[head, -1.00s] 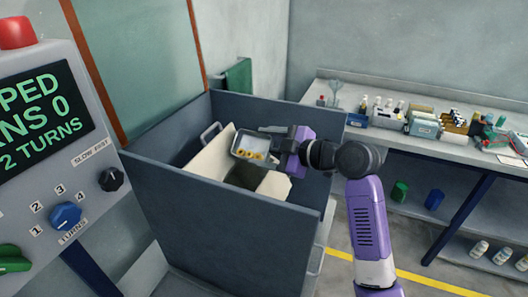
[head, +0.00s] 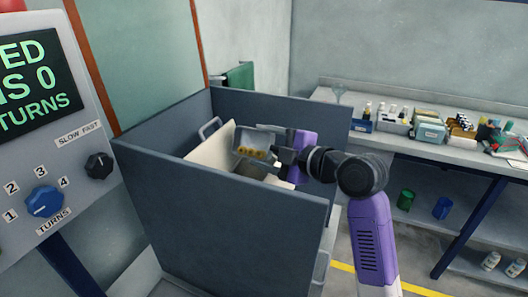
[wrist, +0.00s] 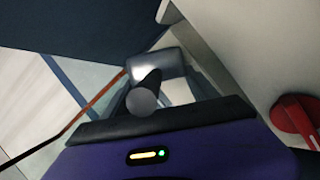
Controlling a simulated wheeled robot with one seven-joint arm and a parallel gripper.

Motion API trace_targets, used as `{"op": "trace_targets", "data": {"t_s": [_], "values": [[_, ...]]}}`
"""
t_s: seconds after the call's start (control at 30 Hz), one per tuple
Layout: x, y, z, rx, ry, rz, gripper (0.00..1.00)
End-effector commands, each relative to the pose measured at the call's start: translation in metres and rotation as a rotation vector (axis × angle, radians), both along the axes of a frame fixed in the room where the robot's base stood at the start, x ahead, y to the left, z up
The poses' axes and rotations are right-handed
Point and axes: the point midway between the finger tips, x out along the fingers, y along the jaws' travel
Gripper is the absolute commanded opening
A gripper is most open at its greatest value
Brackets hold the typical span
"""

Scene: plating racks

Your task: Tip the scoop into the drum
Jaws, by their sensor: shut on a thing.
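My gripper (head: 288,155) is shut on the handle of a grey metal scoop (head: 262,138). Several small brass-coloured pieces (head: 252,152) lie in the scoop. The scoop is over the cream drum (head: 208,150), which sits inside a dark blue tank (head: 225,195). The tank's near wall hides the lower part of the drum, and the scoop and gripper cover part of its opening. In the wrist view the scoop (wrist: 158,62) and its dark round handle end (wrist: 142,101) show beyond my gripper (wrist: 150,120).
A control panel (head: 60,150) with knobs stands at the left. A bench (head: 400,140) with bottles and boxes runs along the right, with cups and bottles on its lower shelf. A red knob (wrist: 297,120) shows at the right in the wrist view. The tank's walls rise around the drum.

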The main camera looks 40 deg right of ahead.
Motion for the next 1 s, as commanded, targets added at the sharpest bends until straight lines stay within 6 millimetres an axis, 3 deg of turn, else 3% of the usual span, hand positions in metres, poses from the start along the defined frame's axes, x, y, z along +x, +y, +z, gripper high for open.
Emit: {"op": "trace_targets", "data": {"t_s": [1.0], "values": [[-0.0032, 0.0078, -0.0104, -0.215, -0.091, -0.001, 0.24]]}}
